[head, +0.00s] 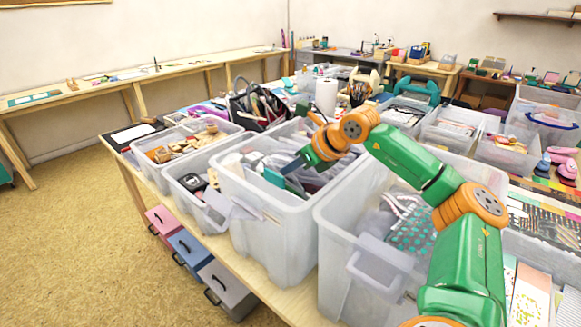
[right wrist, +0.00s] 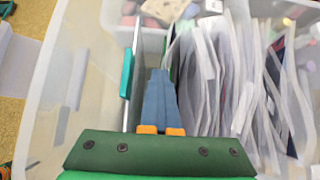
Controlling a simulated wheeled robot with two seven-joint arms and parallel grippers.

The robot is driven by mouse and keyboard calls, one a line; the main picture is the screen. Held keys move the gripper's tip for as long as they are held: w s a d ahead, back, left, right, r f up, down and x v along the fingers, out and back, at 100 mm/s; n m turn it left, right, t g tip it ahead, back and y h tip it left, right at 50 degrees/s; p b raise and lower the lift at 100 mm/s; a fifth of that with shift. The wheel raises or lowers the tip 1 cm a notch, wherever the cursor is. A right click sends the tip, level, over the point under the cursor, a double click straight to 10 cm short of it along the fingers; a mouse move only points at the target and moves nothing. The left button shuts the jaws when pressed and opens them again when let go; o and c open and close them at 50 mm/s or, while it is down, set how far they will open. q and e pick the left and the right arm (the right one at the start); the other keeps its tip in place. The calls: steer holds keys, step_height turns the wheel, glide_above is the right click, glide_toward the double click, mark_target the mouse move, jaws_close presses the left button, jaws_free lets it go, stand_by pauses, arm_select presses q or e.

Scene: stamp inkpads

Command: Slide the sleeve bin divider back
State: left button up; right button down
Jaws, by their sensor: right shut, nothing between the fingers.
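The sleeve bin (head: 268,232) is a tall clear plastic bin near the middle of the head view. Many thin clear sleeves stand in it, filling the right part of the right wrist view (right wrist: 225,85). The divider, a thin upright panel with a teal tab (right wrist: 127,73), stands left of the sleeves; its teal part also shows in the head view (head: 273,178). My right gripper (head: 292,168) is shut and empty, pointing down into the bin. In the wrist view its blue-grey fingers (right wrist: 159,74) are between divider and sleeves; I cannot tell whether they touch either. My left gripper is not in view.
Another clear bin (head: 345,262) with fabric stands close on the right, under my right arm. Smaller bins (head: 190,212) stand on the left. A black tool caddy (head: 258,108) is behind. The bin's walls surround the gripper closely.

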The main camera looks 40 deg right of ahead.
steer(key=shift+w, duration=0.1)
steer(key=c, duration=1.6)
jaws_free()
steer(key=c, duration=1)
jaws_free()
steer(key=shift+o, duration=0.2)
steer(key=v, duration=0.7)
steer(key=shift+b, duration=0.45)
